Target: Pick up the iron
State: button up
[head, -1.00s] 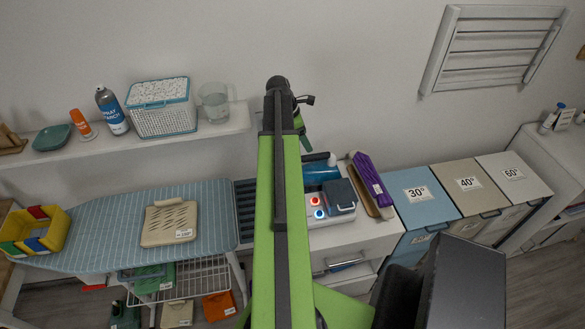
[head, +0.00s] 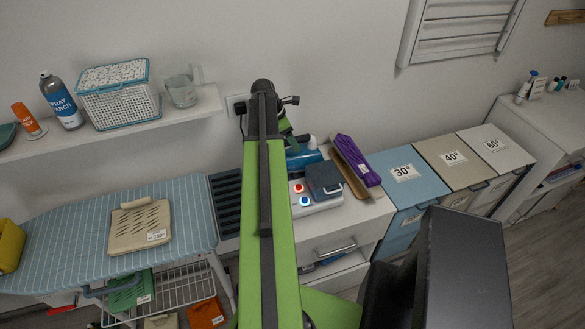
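A blue object with a white part, which looks like the iron (head: 304,156), sits on the white cabinet at the back, partly hidden behind my arm. My green and black arm reaches up the middle of the picture. Its far end, with my gripper (head: 287,127), is above and left of the blue object and apart from it as far as I can tell. The fingers are too small and hidden to tell open from shut.
A control box with red and blue buttons (head: 302,201), a dark grey block (head: 324,180) and a purple item (head: 357,160) crowd the cabinet. The ironing board (head: 80,225) holds a beige pad (head: 139,227). Labelled bins (head: 407,188) stand right. A wall shelf (head: 110,128) is upper left.

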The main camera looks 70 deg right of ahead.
aim_at(288, 153)
jog(key=shift+f, duration=0.1)
jog(key=b+x, duration=0.4)
jog(key=x, duration=0.1)
jog(key=shift+f+b, duration=0.2)
jog(key=shift+b, duration=0.2)
jog(key=shift+s+d+r, duration=0.1)
jog(key=shift+r, duration=0.1)
jog(key=shift+c, duration=0.2)
jog(key=c, duration=1.6)
jog(key=shift+r+p, duration=0.15)
jog(key=shift+p, duration=0.2)
